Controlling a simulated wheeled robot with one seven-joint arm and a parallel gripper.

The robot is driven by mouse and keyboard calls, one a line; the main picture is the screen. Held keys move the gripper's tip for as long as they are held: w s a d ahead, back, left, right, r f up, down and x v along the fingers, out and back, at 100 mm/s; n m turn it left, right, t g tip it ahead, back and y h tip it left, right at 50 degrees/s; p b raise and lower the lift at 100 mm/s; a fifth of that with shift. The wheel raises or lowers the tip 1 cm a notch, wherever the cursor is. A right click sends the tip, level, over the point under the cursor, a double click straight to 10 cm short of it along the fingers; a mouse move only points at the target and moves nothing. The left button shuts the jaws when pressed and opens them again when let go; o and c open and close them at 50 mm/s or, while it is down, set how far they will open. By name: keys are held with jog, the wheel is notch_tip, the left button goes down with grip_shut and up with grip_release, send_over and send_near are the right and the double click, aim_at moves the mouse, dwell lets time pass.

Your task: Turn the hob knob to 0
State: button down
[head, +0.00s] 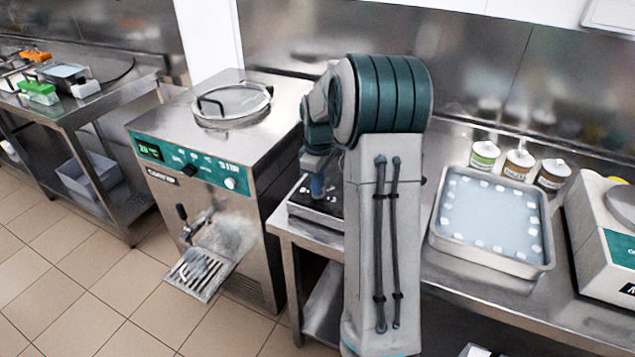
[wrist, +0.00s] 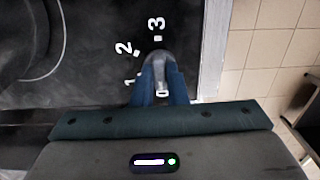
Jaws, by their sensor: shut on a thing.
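The hob (head: 299,200) is a black plate in a steel frame on the counter, mostly hidden behind my arm in the head view. In the wrist view its black surface (wrist: 95,70) shows white marks 1, 2 and 3. The grey hob knob (wrist: 160,62) sits beside these marks, with the 3 straight above it in the picture. My gripper (wrist: 161,88) is shut on the knob, a blue finger on each side. A small white mark shows on the knob between the fingers. I see no 0 mark; that part is covered by my gripper.
A batch freezer (head: 205,170) with a round lid stands left of the hob. A steel tray of ice and water (head: 490,220) lies to the right, with several labelled tubs (head: 517,163) behind it. A white scale-like machine (head: 600,250) stands far right.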

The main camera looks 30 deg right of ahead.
jog(key=shift+s, duration=0.1)
jog(key=c, duration=1.4)
grip_release()
jog(key=shift+c, duration=0.2)
notch_tip(320, 180, up, 14)
jog(key=shift+b, duration=0.35)
jog(key=shift+f, duration=0.1)
